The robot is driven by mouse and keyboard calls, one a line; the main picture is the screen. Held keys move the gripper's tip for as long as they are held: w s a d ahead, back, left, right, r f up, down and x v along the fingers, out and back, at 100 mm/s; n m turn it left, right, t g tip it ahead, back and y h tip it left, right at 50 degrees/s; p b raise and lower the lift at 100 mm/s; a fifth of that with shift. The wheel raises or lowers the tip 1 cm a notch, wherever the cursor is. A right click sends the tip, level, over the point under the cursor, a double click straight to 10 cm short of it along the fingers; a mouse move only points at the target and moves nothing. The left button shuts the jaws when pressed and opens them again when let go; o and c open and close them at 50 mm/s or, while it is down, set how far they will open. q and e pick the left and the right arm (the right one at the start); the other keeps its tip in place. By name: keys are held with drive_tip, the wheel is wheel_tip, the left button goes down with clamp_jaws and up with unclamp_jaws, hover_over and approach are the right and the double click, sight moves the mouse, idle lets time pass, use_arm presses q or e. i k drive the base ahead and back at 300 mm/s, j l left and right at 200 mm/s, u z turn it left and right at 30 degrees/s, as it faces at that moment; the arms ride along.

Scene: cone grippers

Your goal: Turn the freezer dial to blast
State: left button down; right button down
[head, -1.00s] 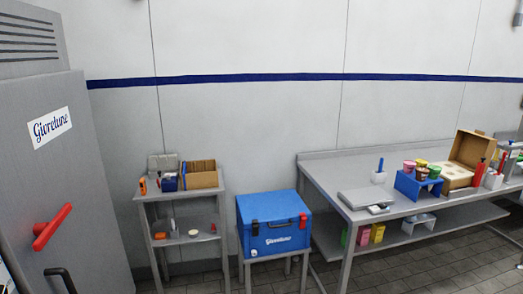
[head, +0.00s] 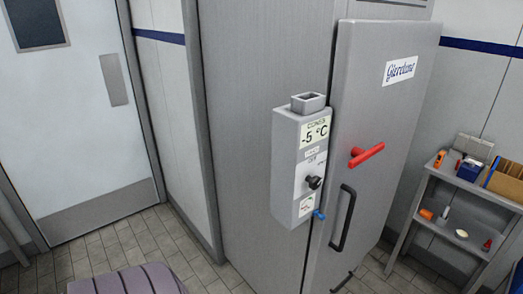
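The freezer (head: 262,110) is a tall grey cabinet in the middle of the head view, with a grey door (head: 380,120) on its right part. A grey control box (head: 287,160) on its front carries a display plate reading -5 °C. Below the plate is a black dial (head: 313,182) with small labels around it, too small to read surely. A small blue part (head: 319,214) sticks out near the box's bottom. Neither of my grippers is in view.
A red lever (head: 366,154) and a black handle (head: 343,218) stick out from the freezer door. A shelf stand (head: 432,192) with small items is at the right. A white door (head: 75,120) is at the left. A purple-grey padded thing (head: 130,281) is at the bottom left.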

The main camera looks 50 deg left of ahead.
sight(315, 182)
drive_tip(key=u, duration=1.4)
